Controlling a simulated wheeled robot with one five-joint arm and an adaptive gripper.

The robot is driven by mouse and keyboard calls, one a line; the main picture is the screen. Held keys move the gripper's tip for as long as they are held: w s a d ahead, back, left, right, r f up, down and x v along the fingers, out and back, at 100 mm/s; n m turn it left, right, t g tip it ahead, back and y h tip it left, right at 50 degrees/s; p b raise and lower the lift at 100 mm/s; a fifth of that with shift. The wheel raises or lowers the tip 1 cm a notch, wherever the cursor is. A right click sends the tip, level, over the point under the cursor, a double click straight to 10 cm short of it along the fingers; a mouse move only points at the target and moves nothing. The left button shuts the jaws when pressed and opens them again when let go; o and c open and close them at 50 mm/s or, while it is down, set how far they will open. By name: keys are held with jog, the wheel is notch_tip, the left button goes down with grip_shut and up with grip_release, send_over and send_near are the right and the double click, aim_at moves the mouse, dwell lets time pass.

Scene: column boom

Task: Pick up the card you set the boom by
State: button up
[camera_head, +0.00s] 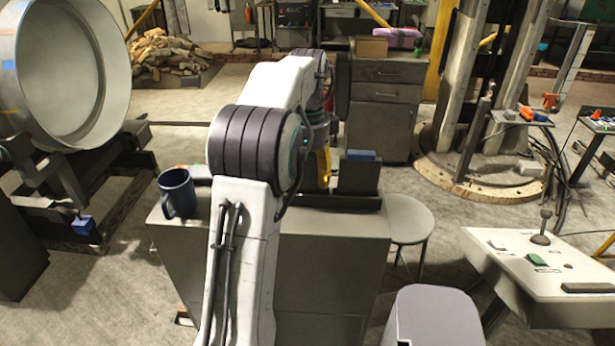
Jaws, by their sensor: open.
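I cannot make out for certain which thing is the card. My gripper (322,165) hangs past my arm's elbow, over the back of the grey cabinet (335,240), and is partly hidden by my arm. It is open, and I see nothing held in it. A dark upright holder (358,177) with a blue top edge stands just right of it on the cabinet. Small pale, red and green items (196,171) lie behind the mug at the cabinet's left end, partly hidden by my arm.
A dark blue mug (178,194) stands at the cabinet's left front corner. A control desk (535,262) with a joystick (542,228) and green button is at the right. A round stool (408,218) stands beside the cabinet. A large metal drum (75,70) is at the left.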

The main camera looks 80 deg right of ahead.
jog(key=shift+f, duration=0.35)
grip_shut()
dwell(0.4)
